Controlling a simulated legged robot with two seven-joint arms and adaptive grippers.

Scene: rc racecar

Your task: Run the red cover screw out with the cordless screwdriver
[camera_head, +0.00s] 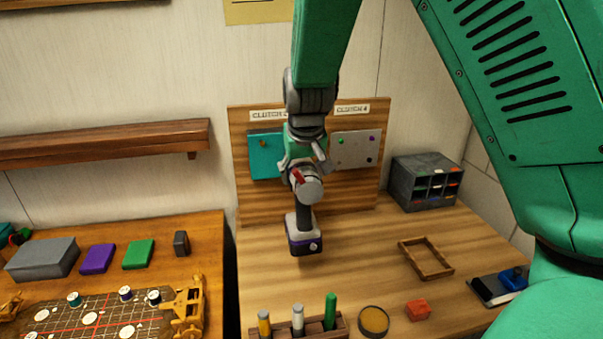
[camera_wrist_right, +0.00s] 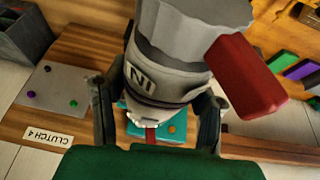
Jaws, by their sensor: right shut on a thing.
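My right gripper (camera_head: 302,150) is shut on the cordless screwdriver (camera_head: 304,218), in front of the upright wooden board. The screwdriver has a grey body, a red part and a dark battery foot hanging down. In the right wrist view, my right gripper's fingers (camera_wrist_right: 157,100) flank the grey screwdriver body (camera_wrist_right: 165,55). The teal cover (camera_head: 263,158) is on the board's left side, partly hidden by the gripper. It also shows in the right wrist view (camera_wrist_right: 183,131), with an orange screw head (camera_wrist_right: 171,128) and a red piece (camera_wrist_right: 150,135) at the tool's nose. Contact cannot be told.
A grey plate (camera_head: 356,150) with coloured screws is on the board's right, beneath a "CLUTCH 4" label (camera_head: 352,108). The bench middle is clear.

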